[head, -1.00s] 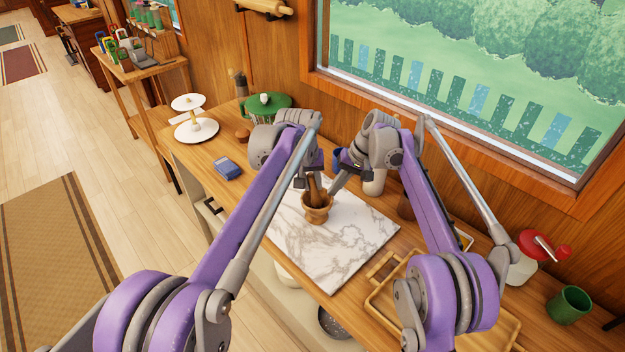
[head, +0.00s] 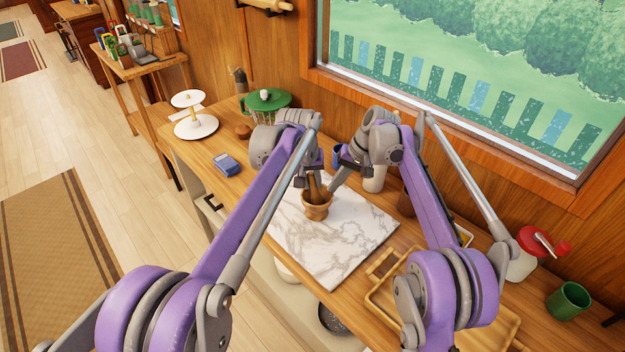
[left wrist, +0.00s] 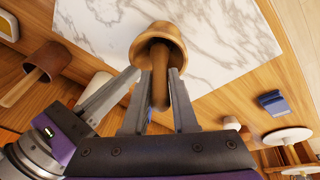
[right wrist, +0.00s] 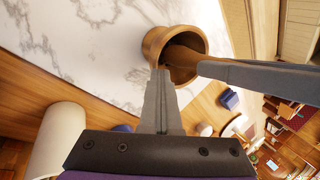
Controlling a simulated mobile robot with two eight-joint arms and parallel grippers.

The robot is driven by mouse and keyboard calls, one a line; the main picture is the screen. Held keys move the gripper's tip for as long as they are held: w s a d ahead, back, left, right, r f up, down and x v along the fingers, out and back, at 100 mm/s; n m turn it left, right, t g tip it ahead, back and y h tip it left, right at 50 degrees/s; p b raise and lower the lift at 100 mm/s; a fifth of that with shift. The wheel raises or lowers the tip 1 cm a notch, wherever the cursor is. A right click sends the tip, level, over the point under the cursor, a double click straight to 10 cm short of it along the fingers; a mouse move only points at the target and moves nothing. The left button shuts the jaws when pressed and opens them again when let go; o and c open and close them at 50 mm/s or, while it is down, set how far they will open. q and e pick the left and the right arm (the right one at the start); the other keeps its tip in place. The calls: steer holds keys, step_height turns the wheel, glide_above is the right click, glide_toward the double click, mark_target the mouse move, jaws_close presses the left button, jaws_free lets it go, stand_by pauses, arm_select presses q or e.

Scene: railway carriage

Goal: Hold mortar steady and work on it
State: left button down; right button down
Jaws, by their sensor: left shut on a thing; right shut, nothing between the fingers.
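The wooden mortar (head: 317,211) stands upright on a white marble slab (head: 340,262). The brown pestle (left wrist: 160,80) stands with its lower end inside the mortar. My left gripper (left wrist: 159,90) is shut on the pestle, with a finger on each side of it, above the mortar's mouth. My right gripper (right wrist: 161,75) is shut and empty, its fingertips at the mortar's rim; whether they touch it I cannot tell. The mortar also shows in the left wrist view (left wrist: 143,47) and the right wrist view (right wrist: 152,42). The pestle's lower end is hidden inside the mortar.
A wooden tray (head: 377,301) lies right of the slab. A blue box (head: 228,165) and a white tiered stand (head: 196,127) are at the left. A red-topped grinder (head: 531,240) and green mug (head: 569,301) stand at the right. The slab's front part is clear.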

arm_select(q)
steer(key=shift+f, duration=0.45)
steer(key=shift+d, duration=0.15)
